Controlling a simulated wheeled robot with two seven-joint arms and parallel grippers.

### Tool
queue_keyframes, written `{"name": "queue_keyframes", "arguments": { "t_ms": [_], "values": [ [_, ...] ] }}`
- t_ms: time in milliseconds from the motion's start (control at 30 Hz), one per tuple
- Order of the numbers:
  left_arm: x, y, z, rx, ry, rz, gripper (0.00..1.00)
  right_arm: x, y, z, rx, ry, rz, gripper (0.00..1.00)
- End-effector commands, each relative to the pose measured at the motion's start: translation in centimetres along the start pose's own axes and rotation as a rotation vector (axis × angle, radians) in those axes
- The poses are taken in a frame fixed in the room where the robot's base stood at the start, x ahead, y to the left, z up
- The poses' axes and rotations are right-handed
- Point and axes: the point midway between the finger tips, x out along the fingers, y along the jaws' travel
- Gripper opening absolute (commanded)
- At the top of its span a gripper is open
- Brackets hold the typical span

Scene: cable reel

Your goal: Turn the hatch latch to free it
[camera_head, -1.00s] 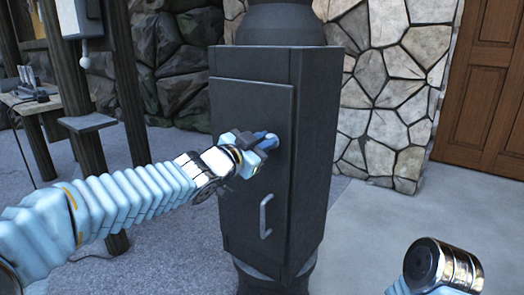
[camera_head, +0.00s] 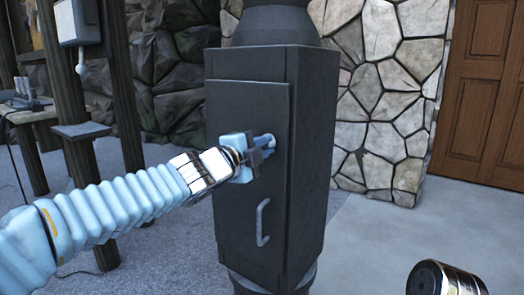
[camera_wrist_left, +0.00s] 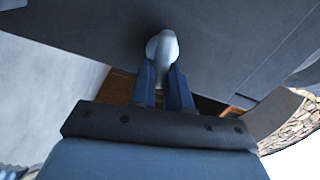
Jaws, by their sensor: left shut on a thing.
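The hatch is a dark grey door (camera_head: 240,200) on the front of a dark metal cabinet, and it looks shut. A pale grey latch (camera_wrist_left: 162,46) sticks out from the dark surface in the left wrist view. In the head view the latch is mostly hidden, at the upper right of the door. My left gripper (camera_head: 267,143) is shut on the latch. Its two blue fingers (camera_wrist_left: 163,82) stand on either side of the latch in the left wrist view. My right gripper is not seen; only part of my right arm shows at the lower right.
A curved grey handle (camera_head: 262,222) sits on the door below my left gripper. A wooden post (camera_head: 80,120) and a table (camera_head: 28,110) stand at the left. A stone wall (camera_head: 385,110) and a brown door (camera_head: 485,95) are behind. The floor right of the cabinet is clear.

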Motion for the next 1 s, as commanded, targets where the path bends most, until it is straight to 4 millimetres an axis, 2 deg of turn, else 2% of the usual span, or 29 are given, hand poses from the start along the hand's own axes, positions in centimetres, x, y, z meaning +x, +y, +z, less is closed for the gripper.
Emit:
{"name": "queue_keyframes", "arguments": {
  "t_ms": [400,967,1000],
  "values": [
    [0.02,0.41,0.1,0.189,-0.001,0.002,0.0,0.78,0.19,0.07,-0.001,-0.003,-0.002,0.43],
    [0.02,0.44,0.09,0.219,-0.001,0.003,0.0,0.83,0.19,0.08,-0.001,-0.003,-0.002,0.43],
    [0.03,0.45,0.09,0.219,-0.001,0.003,0.22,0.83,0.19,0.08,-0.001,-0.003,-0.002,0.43]
  ]
}}
